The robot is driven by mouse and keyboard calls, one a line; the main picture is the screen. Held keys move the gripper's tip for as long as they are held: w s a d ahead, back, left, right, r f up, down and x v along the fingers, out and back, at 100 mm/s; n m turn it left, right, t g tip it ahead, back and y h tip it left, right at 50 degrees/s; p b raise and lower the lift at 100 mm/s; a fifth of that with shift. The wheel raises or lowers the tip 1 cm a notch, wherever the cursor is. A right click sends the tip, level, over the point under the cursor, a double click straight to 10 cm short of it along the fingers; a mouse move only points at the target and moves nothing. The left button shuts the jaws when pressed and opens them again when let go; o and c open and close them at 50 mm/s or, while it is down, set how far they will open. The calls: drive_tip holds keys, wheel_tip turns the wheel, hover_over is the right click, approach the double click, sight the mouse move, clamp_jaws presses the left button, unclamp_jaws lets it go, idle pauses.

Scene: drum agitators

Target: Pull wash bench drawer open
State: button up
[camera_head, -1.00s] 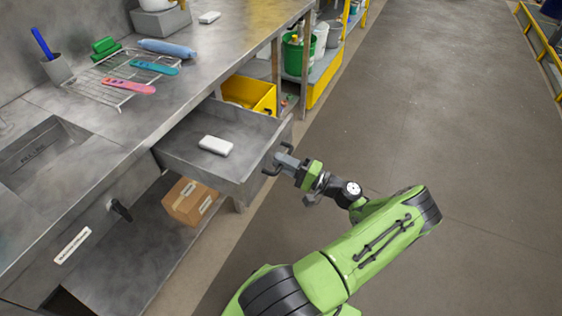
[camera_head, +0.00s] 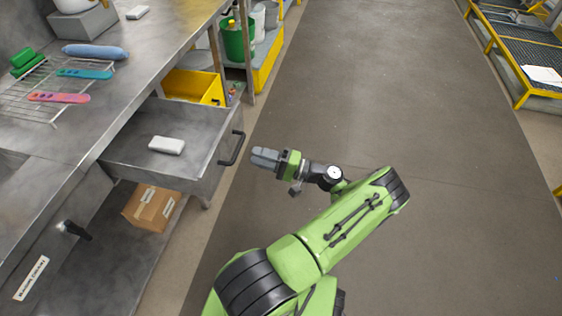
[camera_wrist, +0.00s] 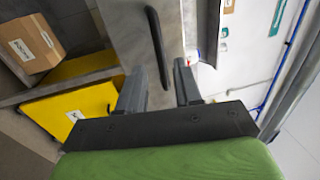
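The wash bench drawer (camera_head: 168,147) stands pulled out from under the steel bench top, with a white block (camera_head: 167,145) lying inside. Its black bar handle (camera_head: 232,149) is on the front face and also shows in the wrist view (camera_wrist: 157,45). My gripper (camera_head: 257,159) is just right of the handle in the head view, apart from it. In the wrist view my gripper's two grey fingers (camera_wrist: 162,84) are spread with a gap between them and nothing held.
A yellow bin (camera_head: 194,87) stands behind the drawer. A cardboard box (camera_head: 152,206) sits on the lower shelf below it. A second handle (camera_head: 75,230) is on the bench front at left. The floor (camera_head: 400,90) to the right is clear.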

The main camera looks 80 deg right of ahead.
drive_tip(key=s+f, duration=0.1)
drive_tip(key=s, duration=0.7)
drive_tip(key=shift+s+f+b, duration=0.3)
drive_tip(key=shift+f+b, duration=0.05)
drive_tip(key=shift+b, duration=0.1)
